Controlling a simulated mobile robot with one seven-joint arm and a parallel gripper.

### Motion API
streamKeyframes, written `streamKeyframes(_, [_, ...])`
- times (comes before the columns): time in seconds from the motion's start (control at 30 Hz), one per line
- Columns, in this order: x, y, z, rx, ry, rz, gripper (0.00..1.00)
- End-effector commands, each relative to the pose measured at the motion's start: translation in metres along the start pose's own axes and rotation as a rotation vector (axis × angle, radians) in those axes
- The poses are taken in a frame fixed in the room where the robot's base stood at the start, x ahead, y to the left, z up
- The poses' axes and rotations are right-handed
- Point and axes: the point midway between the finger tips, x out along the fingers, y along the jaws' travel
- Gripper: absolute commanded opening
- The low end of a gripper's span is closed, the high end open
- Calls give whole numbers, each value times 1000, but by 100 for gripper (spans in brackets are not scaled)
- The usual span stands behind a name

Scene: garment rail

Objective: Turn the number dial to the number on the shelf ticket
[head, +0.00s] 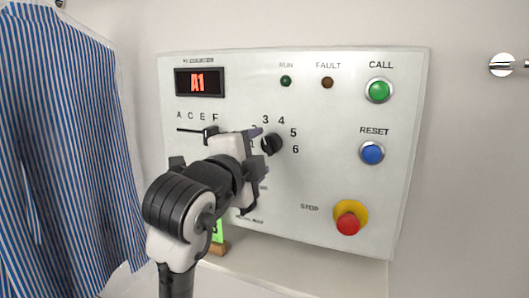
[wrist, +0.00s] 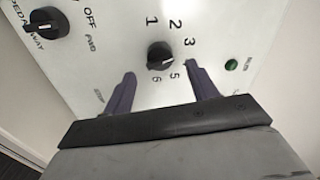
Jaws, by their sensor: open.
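The number dial (head: 271,145) is a black knob on the white panel, ringed by numbers; 3 to 6 read clearly in the head view. It also shows in the wrist view (wrist: 160,55), just beyond and between the fingertips. Its pointer direction is hard to tell. My gripper (wrist: 160,72) is open and empty, facing the panel; in the head view my gripper (head: 260,150) covers the dial's left side. The red display (head: 200,83) reads A1. A green ticket (head: 217,232) stands on the shelf, mostly hidden behind my arm; its number cannot be read.
A letter slider (head: 211,134) sits left of the dial. A green button (head: 379,90), blue button (head: 372,153) and red stop button (head: 348,223) are at the right. Another black knob (wrist: 45,22) shows in the wrist view. A striped shirt (head: 60,150) hangs at the left.

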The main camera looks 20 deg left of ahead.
Motion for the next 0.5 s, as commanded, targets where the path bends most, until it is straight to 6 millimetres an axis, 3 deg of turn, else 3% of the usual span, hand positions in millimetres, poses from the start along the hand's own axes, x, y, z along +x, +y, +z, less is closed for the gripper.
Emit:
streamKeyframes(0.2, [-52,1,0,3,-3,-4,58])
streamKeyframes(0.5, [-90,0,0,1,-1,0,58])
